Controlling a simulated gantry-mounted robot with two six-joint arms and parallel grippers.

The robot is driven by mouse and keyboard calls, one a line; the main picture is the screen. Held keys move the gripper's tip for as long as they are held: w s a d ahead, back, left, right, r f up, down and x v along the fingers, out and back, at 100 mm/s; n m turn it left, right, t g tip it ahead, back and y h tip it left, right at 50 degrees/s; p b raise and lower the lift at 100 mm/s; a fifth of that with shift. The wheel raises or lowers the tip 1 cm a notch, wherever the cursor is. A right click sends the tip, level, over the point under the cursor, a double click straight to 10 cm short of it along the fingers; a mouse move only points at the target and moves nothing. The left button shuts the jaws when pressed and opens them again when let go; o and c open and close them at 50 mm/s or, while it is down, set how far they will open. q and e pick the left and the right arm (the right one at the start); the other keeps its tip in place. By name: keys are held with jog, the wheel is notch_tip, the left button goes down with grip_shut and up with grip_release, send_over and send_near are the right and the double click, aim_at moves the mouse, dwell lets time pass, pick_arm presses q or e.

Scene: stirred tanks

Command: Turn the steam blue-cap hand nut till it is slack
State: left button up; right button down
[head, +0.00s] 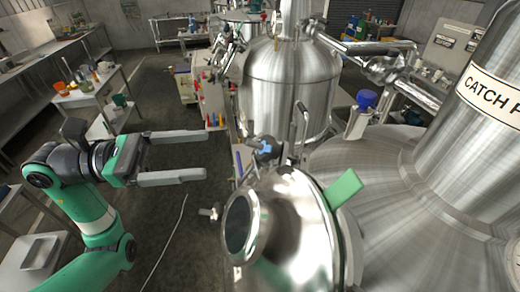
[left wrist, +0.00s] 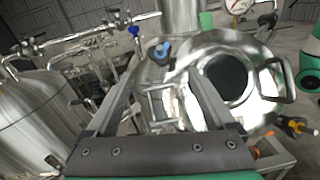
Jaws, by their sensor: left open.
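A dark blue cap (head: 366,99) sits on a pale upright fitting at the right of the head view. A blue cap (left wrist: 133,31) also shows at the top of the left wrist view. A lighter blue handle-like part (head: 265,148) is by the steel vessel's neck, and it shows in the left wrist view (left wrist: 162,50). I cannot read a steam label on either. My left gripper (head: 205,155) is open and empty, left of the lighter blue part and apart from it. Its fingers (left wrist: 160,80) spread below that part in the left wrist view. My right gripper is not visible.
A steel vessel with a round open port (head: 240,225) stands right of the left gripper. A tall steel tank (head: 290,85) is behind, and a large labelled vessel (head: 485,150) fills the right. Pipework (head: 385,68) crosses behind. The floor (head: 170,215) under the gripper is mostly clear.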

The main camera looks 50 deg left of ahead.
aim_at(257, 149)
pick_arm(q)
jog(key=p+x, duration=0.2)
jog(key=x, duration=0.8)
jog(key=shift+d+r, duration=0.1)
jog(key=shift+r, duration=0.05)
jog(key=shift+w+d, duration=0.25)
jog(key=shift+w, duration=0.25)
jog(key=shift+c, duration=0.3)
